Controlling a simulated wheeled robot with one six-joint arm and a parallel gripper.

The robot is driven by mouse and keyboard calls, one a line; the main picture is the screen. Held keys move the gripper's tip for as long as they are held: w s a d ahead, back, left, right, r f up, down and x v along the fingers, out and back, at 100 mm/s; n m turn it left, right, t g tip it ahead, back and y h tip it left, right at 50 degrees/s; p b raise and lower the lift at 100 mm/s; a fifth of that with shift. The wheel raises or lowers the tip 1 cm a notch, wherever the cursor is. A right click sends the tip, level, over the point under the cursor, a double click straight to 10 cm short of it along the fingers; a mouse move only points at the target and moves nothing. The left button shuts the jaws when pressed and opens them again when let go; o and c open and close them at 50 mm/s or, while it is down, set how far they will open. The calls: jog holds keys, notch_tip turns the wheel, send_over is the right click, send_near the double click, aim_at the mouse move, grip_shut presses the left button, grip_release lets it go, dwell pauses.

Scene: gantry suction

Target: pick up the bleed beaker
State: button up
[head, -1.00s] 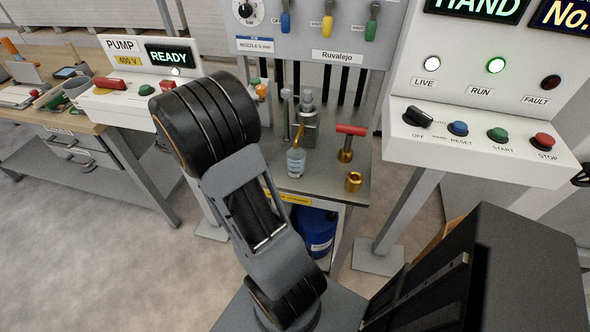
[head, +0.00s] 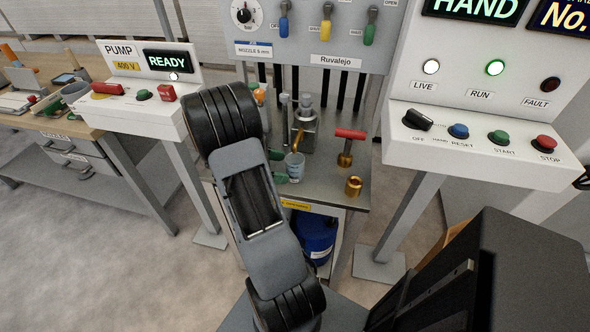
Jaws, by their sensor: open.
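The bleed beaker (head: 295,167) is a small clear cup with markings. It stands upright on the grey bench (head: 330,193), below a bent brass spout (head: 298,139). My gripper (head: 278,166) shows only as two green fingertips, apart from each other, just left of the beaker. The rest of the gripper is hidden behind my arm. Its fingers are open with nothing seen between them. I cannot tell whether a fingertip touches the beaker.
A metal fitting (head: 306,115) stands behind the beaker. A red-handled brass valve (head: 348,140) and a brass cup (head: 353,187) stand to its right. The pump box (head: 150,112) is at left, and a control panel (head: 480,150) juts out at right.

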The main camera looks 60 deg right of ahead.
aim_at(294, 169)
jog(key=x, duration=0.5)
jog(key=shift+f, duration=0.2)
jog(key=shift+w, duration=0.1)
jog(key=shift+c, duration=0.5)
jog(key=c, duration=1)
jog(key=shift+r, duration=0.15)
jog(key=shift+c, duration=0.2)
